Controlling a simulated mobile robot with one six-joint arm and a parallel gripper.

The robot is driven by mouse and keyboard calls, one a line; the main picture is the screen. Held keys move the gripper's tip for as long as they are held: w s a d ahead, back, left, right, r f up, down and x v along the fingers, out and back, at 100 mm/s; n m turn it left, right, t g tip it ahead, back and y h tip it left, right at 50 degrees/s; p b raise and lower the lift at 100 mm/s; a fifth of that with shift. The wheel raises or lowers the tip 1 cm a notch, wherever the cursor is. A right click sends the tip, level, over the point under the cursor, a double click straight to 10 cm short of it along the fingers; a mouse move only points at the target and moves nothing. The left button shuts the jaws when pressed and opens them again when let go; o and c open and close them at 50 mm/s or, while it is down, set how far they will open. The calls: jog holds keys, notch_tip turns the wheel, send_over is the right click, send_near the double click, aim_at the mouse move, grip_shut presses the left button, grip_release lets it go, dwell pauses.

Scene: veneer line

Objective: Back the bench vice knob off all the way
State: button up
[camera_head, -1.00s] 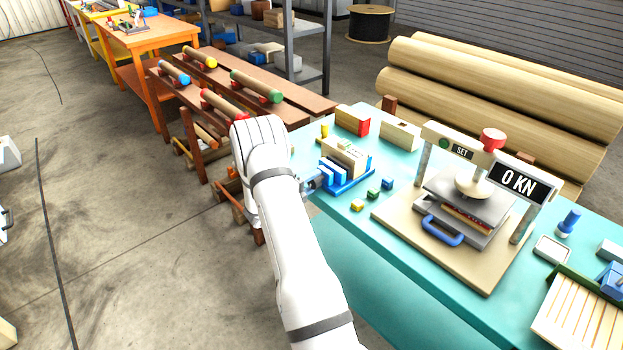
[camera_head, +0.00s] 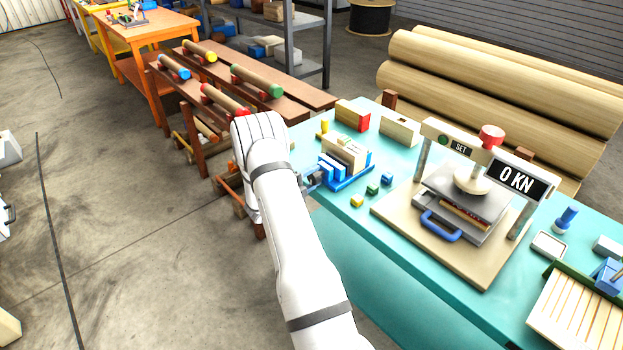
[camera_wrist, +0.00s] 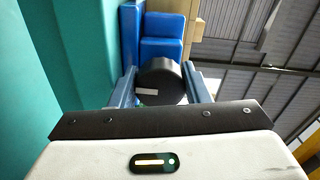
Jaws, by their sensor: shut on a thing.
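The blue bench vice (camera_head: 350,180) sits at the near left edge of the teal bench, with a pale wooden block (camera_head: 347,149) at its jaws. My gripper (camera_head: 311,184) reaches it from the left, at its outer end. In the wrist view the vice (camera_wrist: 161,27) is straight ahead. There the round black knob (camera_wrist: 160,72) with a white mark lies between my two fingers (camera_wrist: 160,90), one on each side, and my gripper is shut on it. In the head view the knob is hidden or too small to make out.
Small coloured blocks (camera_head: 372,189) lie on the bench (camera_head: 400,245) right of the vice. A press (camera_head: 470,195) reading 0 KN stands further right. Wooden blocks (camera_head: 400,131) stand behind the vice. A brown rack with rollers (camera_head: 225,100) is beyond my arm. Floor at left is open.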

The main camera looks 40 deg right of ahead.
jog(key=o, duration=0.9)
jog(key=shift+o, duration=0.5)
jog(key=shift+f, duration=0.1)
jog(key=shift+s, duration=0.1)
jog(key=a, duration=0.8)
jog(key=shift+s+r+p, duration=0.2)
jog(key=shift+p, duration=0.25)
